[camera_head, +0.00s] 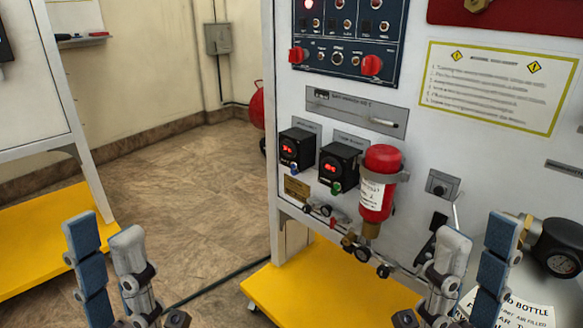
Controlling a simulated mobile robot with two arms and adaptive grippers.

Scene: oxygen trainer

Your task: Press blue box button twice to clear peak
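Two small black boxes with red lit digits are mounted on the white panel in the head view. The left box (297,148) has a blue button (294,168) at its lower front. The right box (338,163) has a green button (336,187). The digits are too small to read. My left gripper (105,243) is open and empty at the lower left, over the floor and well apart from the boxes. My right gripper (478,246) is open and empty at the lower right, in front of the panel, below and right of the boxes.
A red cylinder (377,184) stands just right of the boxes, with valves and fittings below. A yellow base (330,285) juts out under the white panel (460,150). A round gauge (562,264) is near my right gripper. Open floor (190,180) lies left of the panel.

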